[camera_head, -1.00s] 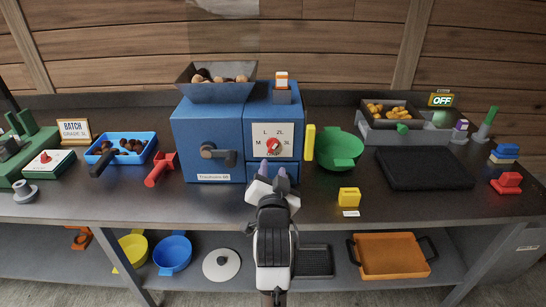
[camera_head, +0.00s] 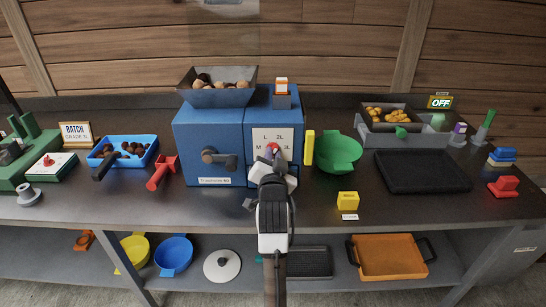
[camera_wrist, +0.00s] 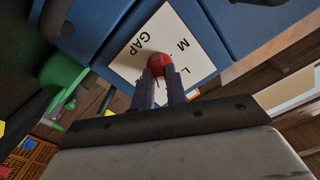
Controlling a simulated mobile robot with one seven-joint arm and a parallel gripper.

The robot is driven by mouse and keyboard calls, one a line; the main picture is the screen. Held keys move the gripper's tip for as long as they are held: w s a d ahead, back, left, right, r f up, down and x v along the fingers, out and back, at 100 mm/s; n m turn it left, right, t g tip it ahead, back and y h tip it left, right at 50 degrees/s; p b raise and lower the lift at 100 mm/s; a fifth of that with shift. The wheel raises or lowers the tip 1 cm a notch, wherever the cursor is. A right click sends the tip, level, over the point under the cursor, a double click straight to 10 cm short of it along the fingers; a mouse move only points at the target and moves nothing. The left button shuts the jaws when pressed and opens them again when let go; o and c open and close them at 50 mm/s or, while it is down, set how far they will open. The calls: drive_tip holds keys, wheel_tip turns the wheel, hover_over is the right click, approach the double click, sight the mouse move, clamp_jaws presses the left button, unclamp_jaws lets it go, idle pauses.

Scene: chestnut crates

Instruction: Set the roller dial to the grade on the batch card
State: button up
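The roller dial is a red knob (camera_head: 272,148) on a white plate (camera_head: 262,138) on the front of the blue machine (camera_head: 208,135). The plate reads M, L, 2L and 3L, with GAP below. The batch card (camera_head: 76,133) at the far left reads GRADE 3L. My gripper (camera_head: 270,158) is at the dial, in front of the plate's lower part. In the wrist view its two fingers (camera_wrist: 161,78) are apart, with the red knob (camera_wrist: 160,64) at their tips. I cannot tell whether they touch it. The knob's pointer is hidden.
A black crank handle (camera_head: 220,157) sticks out left of the dial. A yellow bar (camera_head: 309,147) and a green bowl (camera_head: 339,152) stand to the right. A yellow block (camera_head: 347,200) sits on the table's front. A blue tray (camera_head: 104,158) of chestnuts is at left.

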clamp_jaws()
drive_tip(key=shift+m, duration=6)
